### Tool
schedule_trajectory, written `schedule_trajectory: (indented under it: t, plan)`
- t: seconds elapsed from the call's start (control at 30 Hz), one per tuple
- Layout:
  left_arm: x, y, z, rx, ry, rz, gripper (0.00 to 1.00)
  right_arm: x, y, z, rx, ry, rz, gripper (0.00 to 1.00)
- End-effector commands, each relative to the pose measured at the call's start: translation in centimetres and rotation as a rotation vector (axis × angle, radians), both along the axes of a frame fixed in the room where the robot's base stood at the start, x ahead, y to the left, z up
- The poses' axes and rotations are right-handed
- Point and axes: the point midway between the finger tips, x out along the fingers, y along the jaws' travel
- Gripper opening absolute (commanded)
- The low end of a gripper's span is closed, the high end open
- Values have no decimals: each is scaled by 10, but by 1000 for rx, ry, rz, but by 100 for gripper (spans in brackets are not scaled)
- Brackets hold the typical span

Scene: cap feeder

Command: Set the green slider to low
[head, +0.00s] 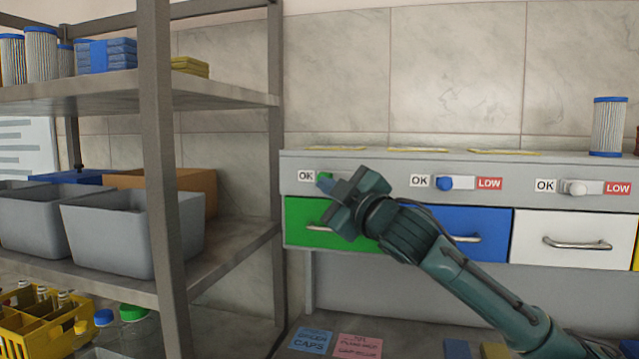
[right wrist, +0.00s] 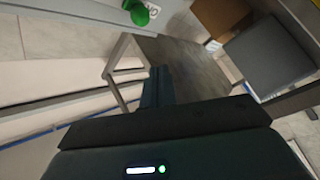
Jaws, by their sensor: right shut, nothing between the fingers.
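The green slider's knob (head: 325,176) sits right beside its OK label (head: 306,176), above the green drawer (head: 305,226). Its LOW end is hidden behind my right gripper. My right gripper (head: 332,188) is shut and empty, just in front of the panel and close to the knob's lower right. In the right wrist view the green knob (right wrist: 139,13) shows at the top, beside part of a label, with the shut fingers (right wrist: 160,84) apart from it in the picture. Contact cannot be told from the head view. My left gripper is not in view.
A blue slider knob (head: 444,183) and a white slider knob (head: 575,188) sit to the right on the same panel. Drawer handles stick out below. A metal shelf (head: 160,150) with grey bins (head: 108,238) stands close on the left. A filter cartridge (head: 608,127) stands on top.

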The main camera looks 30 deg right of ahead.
Motion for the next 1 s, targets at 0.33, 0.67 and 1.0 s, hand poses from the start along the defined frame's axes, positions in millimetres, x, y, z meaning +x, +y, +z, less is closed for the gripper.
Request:
schedule_trajectory:
  t: [0.33, 0.67, 1.0]
  plan:
    - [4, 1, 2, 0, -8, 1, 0, -3, -5, 15, -12, -28, -3, 0]
    - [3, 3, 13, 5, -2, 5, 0, 19, -6, 23, -5, -27, -4, 0]
    - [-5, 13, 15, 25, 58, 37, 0, 86, -8, 39, -6, -27, -4, 0]
